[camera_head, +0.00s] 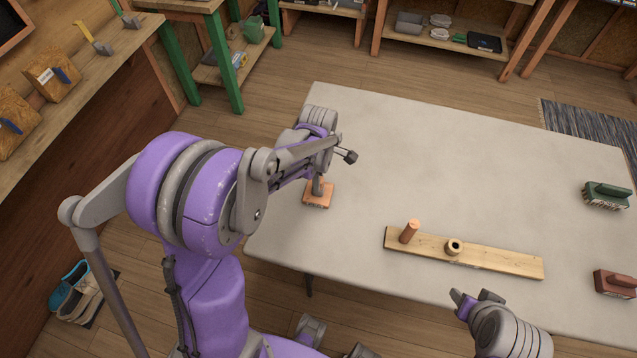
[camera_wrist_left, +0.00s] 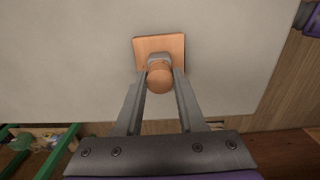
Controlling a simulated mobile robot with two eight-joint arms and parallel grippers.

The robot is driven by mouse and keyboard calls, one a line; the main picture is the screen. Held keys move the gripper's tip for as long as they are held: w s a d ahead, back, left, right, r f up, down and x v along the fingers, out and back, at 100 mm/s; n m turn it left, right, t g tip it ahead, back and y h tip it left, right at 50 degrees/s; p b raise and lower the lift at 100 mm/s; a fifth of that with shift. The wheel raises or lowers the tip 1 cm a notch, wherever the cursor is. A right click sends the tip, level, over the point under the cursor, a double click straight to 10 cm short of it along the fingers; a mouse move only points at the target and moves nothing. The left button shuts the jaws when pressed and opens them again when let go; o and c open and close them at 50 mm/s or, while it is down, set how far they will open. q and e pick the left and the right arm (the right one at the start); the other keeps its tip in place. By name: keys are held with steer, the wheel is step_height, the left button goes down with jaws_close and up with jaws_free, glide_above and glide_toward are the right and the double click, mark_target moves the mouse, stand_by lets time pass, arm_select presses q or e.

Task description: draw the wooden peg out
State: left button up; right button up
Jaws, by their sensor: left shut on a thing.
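A square orange-brown wooden block (camera_head: 317,200) lies on the table near its left edge. In the left wrist view the block (camera_wrist_left: 142,47) sits beyond my fingertips, with a round wooden peg (camera_wrist_left: 160,79) in front of it. My left gripper (camera_head: 318,184) is shut on this peg, one finger on each side; the gripper also fills the lower wrist view (camera_wrist_left: 160,70). The peg is mostly hidden in the head view. I cannot tell how deep it sits in the block. My right gripper (camera_head: 477,299) is open and empty at the table's front edge.
A long pale board (camera_head: 500,260) lies in front, with a copper-brown upright cylinder (camera_head: 409,231) and a light ring (camera_head: 454,247) on it. The table's back middle is clear.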

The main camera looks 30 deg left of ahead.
arm_select(q)
jaws_close()
steer(key=shift+r+p, duration=0.3)
steer(key=shift+r, duration=0.35)
arm_select(e)
steer(key=shift+w+r, duration=0.15)
steer(key=shift+r, duration=0.2)
arm_select(q)
steer(key=shift+r+p, duration=0.85)
steer(key=shift+r, duration=1.05)
arm_select(e)
steer(key=shift+w+r, duration=0.25)
steer(key=shift+r, duration=0.35)
steer(key=shift+w+r, duration=0.2)
steer(key=shift+r, duration=0.4)
